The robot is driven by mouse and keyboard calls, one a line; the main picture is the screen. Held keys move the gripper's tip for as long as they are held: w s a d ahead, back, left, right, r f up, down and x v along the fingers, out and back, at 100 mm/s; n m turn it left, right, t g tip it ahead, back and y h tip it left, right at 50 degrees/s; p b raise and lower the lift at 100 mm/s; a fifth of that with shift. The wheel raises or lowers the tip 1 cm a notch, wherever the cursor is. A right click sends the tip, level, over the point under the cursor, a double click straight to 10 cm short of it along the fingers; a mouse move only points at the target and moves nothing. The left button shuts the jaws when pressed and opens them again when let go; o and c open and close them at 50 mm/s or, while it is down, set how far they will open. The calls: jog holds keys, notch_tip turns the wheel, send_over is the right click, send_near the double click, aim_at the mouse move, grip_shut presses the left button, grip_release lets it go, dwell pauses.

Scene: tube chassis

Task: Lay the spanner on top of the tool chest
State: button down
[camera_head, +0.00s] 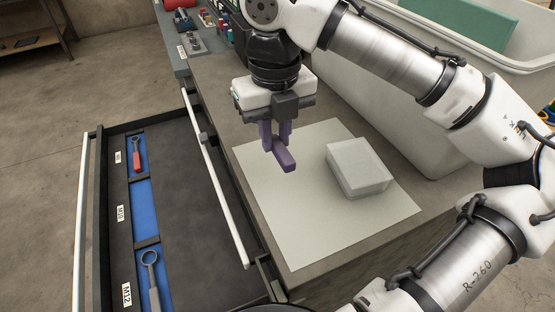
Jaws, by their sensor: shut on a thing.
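My gripper (276,143) points down over the pale sheet on the grey-brown top of the tool chest (222,108). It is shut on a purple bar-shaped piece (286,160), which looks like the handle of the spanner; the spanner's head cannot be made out. The gripper's fingers look purple too, so the edge between fingers and piece is hard to tell. I cannot tell whether the piece touches the sheet. The open drawer (205,262) at left holds a red-handled spanner (138,158) and a grey spanner (152,275) in blue slots; the middle slot is empty.
A large pale bin (425,130) stands behind at right. Small items crowd the far bench (180,62). The sheet's front part is clear.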

aim_at(276, 176)
jog(key=shift+f, duration=3.55)
jog(key=shift+f, duration=0.1)
jog(key=c, duration=1.3)
grip_release()
jog(key=shift+c, duration=0.2)
notch_tip(276, 176, up, 12)
jog(key=shift+r, duration=0.15)
